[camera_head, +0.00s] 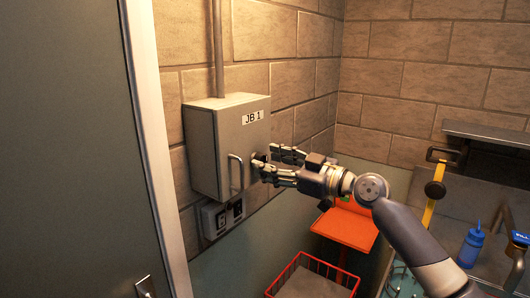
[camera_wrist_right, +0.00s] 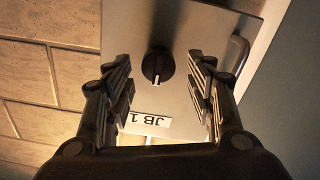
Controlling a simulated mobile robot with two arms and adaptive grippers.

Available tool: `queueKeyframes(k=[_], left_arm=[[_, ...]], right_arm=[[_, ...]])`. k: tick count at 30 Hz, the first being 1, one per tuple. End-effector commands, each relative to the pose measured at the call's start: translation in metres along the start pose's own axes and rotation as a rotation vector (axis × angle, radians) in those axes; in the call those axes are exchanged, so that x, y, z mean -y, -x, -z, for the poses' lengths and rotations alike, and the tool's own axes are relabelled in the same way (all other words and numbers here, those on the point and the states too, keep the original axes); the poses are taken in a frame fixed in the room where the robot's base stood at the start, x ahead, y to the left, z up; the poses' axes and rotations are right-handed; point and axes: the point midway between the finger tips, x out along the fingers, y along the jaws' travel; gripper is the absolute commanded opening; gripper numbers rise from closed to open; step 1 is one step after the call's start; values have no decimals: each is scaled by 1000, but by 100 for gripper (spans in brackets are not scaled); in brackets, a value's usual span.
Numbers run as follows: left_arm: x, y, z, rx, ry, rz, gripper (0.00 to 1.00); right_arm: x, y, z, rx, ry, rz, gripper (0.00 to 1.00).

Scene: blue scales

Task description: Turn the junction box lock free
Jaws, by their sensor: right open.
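The junction box (camera_head: 222,150), a grey box labelled JB 1, is mounted on the block wall in the head view, and its door looks closed. It also shows in the right wrist view (camera_wrist_right: 190,30), upside down. Its lock (camera_wrist_right: 157,66) is a round dark knob with a small light mark at its lower edge. In the head view the lock is largely hidden by my right gripper (camera_head: 264,160). The right gripper is open, its fingers pointing at the box front. In the right wrist view the lock lies between and beyond the two fingers, apart from both. My left gripper is not in view.
A bar handle (camera_head: 235,172) sits on the box door. A socket unit (camera_head: 222,217) is below the box. A grey door (camera_head: 70,150) stands at the left.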

Motion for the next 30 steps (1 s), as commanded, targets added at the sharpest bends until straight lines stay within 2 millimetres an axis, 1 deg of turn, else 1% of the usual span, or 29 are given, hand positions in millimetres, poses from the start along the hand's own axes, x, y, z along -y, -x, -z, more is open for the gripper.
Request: queueKeyframes(k=[1, 6, 15, 16, 17, 18, 20, 21, 22, 30], left_arm=[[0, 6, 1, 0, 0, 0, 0], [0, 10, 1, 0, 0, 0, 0], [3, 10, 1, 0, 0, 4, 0], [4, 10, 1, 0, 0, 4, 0], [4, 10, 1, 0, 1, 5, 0], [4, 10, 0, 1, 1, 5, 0], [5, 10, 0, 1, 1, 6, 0], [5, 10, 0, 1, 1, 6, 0], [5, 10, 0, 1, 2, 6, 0], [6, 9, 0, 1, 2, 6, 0]], right_arm=[[-2, -7, 3, -1, -2, -1, 51], [-1, -20, 1, 0, 0, -1, 51], [-1, -22, -1, 0, 1, -2, 51], [-1, -22, -1, 0, 1, -2, 46], [-1, -22, -1, 0, 1, -2, 39], [-1, -22, -1, 0, 1, -2, 30], [-1, -22, -1, 0, 0, -2, 17], [-1, -22, -1, 0, 0, -2, 8], [-1, -22, -1, 0, 0, -2, 6], [-1, -22, -1, 0, -13, -2, 6]])
